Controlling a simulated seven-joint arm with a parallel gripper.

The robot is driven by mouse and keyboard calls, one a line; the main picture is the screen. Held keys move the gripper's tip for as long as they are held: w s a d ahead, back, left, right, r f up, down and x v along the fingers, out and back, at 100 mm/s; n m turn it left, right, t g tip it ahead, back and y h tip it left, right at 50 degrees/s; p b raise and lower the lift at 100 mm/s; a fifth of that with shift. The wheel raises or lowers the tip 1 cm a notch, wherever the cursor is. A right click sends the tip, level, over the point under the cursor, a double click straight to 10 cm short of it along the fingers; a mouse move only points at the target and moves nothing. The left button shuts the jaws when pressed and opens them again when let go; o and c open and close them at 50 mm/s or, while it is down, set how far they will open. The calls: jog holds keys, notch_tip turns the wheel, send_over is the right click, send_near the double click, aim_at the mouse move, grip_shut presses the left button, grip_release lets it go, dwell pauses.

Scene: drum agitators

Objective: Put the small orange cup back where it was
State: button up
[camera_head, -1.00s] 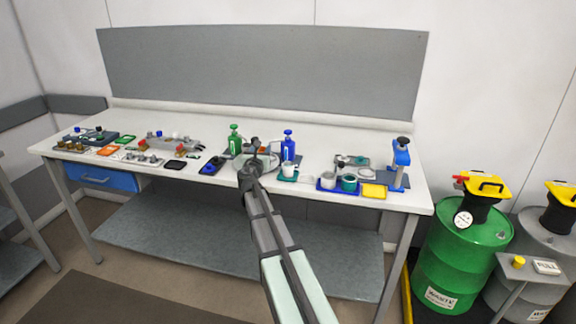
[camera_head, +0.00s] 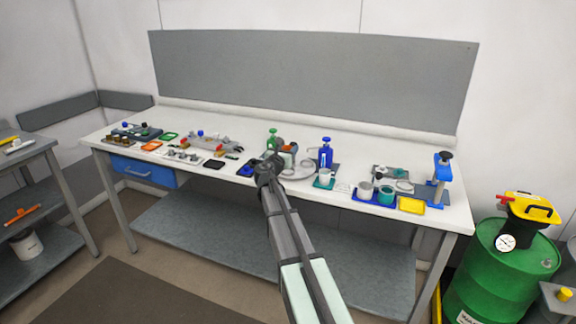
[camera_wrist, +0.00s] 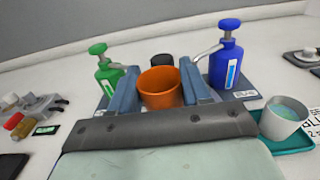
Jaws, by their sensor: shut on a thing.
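The small orange cup (camera_wrist: 160,88) is upright between the two fingers of my gripper (camera_wrist: 163,90) in the wrist view. My gripper is shut on it. In the head view my gripper (camera_head: 284,152) is over the workbench, between the green pump bottle (camera_head: 272,140) and the blue pump bottle (camera_head: 326,153). A small part of the orange cup (camera_head: 289,147) shows beside the gripper there. I cannot tell whether the cup touches the bench.
A white cup (camera_wrist: 281,118) with pale green liquid stands on a teal tray (camera_wrist: 298,144) at right. A blue tray (camera_head: 365,194) with cups and a yellow tray (camera_head: 411,205) lie farther right on the bench. Several small parts lie to the left.

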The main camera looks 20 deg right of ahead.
jog(key=shift+f, duration=2.85)
jog(key=shift+f, duration=0.1)
jog(key=o, duration=1)
jog(key=shift+o, duration=0.2)
jog(key=shift+s+a, duration=0.1)
jog(key=v, duration=1.1)
jog(key=shift+s+a, duration=0.25)
